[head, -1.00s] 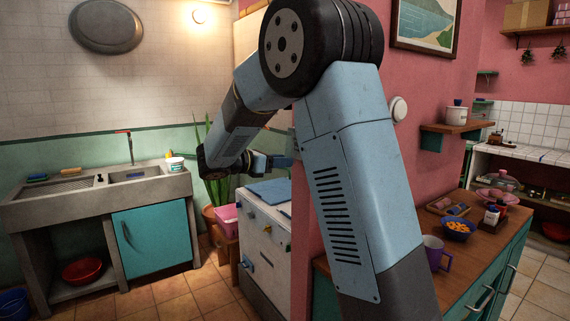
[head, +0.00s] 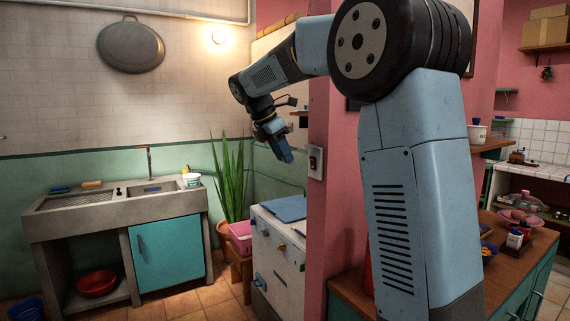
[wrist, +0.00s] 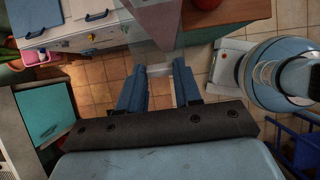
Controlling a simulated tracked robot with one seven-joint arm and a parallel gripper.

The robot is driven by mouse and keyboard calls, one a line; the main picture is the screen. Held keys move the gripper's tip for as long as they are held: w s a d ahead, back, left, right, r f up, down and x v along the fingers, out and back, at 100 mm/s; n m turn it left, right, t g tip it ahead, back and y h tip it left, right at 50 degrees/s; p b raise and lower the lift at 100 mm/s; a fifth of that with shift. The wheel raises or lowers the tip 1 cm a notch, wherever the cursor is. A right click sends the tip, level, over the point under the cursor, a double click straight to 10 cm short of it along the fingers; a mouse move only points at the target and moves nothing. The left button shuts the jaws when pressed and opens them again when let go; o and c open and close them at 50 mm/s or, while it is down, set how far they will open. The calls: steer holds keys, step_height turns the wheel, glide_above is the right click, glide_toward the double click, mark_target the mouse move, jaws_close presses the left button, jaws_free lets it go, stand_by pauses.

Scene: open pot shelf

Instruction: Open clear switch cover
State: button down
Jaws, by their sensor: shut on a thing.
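The switch (head: 316,162) is a small pale box on the end of the pink wall. In the head view, my gripper (head: 285,154) is just left of it and points down. In the wrist view, my gripper's two blue fingers (wrist: 160,88) stand a little apart. A see-through pane, the clear switch cover (wrist: 165,52), shows at and between their tips, in front of the pink wall end. My gripper is shut on this cover. Its edges are faint, and I cannot tell how far it is tilted.
The pink wall (head: 335,220) stands right beside my gripper. A white stove (head: 278,250) with a blue lid is below it. The sink counter (head: 110,208) is at the left and a wooden counter (head: 350,290) at the right.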

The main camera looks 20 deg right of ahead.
steer(key=r+y, duration=0.2)
steer(key=r+g+y, duration=0.1)
steer(key=r+y, duration=0.1)
steer(key=shift+w+d, duration=0.15)
steer(key=shift+d, duration=0.25)
steer(key=shift+d+r, duration=0.3)
steer(key=shift+r, duration=0.5)
steer(key=shift+w+d+r, duration=0.25)
steer(key=shift+d+r, duration=0.5)
steer(key=shift+r, duration=0.15)
steer(key=shift+d, duration=0.1)
